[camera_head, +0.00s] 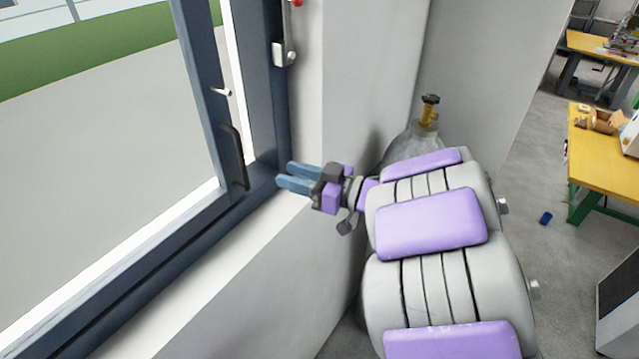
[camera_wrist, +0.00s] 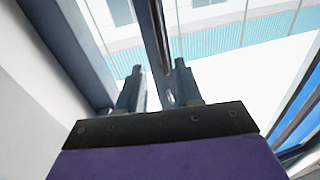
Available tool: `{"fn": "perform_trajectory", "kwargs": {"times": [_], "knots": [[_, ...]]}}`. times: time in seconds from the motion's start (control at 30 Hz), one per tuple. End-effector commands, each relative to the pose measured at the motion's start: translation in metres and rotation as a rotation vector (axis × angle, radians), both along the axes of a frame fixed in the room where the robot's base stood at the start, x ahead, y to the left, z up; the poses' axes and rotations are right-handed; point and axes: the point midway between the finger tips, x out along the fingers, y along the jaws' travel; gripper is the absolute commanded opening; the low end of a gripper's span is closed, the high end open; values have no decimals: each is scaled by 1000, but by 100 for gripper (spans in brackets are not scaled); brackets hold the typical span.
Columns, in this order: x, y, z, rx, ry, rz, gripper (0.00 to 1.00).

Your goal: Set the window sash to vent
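The window sash (camera_head: 204,85) is dark blue-grey. In the head view a bright strip shows between its right edge and the fixed frame (camera_head: 266,85), so it looks ajar. A dark pull handle (camera_head: 236,158) and a small silver lever (camera_head: 221,91) are on the sash. My gripper (camera_head: 286,175) is right of the pull handle, beside the lower frame corner, apart from the handle. In the wrist view my gripper (camera_wrist: 159,88) has its fingers spread with nothing held. A dark upright bar (camera_wrist: 151,35), seemingly the sash edge, lies beyond the gap between them.
A silver latch handle (camera_head: 290,45) with a red part is on the right of the frame. The pale sill (camera_head: 235,235) runs below the window. A gas cylinder (camera_head: 412,140) stands behind my arm. A yellow workbench (camera_head: 605,155) is at the right, with grey floor between.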

Motion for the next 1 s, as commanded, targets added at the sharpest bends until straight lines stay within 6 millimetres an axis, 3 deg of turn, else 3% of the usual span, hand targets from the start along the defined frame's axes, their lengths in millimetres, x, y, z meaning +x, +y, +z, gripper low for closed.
{"fn": "perform_trajectory", "kwargs": {"times": [0.2, 0.4, 1.0], "knots": [[-13, -31, -1, -2, 0, -4, 35], [-21, -45, 0, 0, -2, -2, 35], [-21, -48, -1, -5, -4, -7, 35]]}}
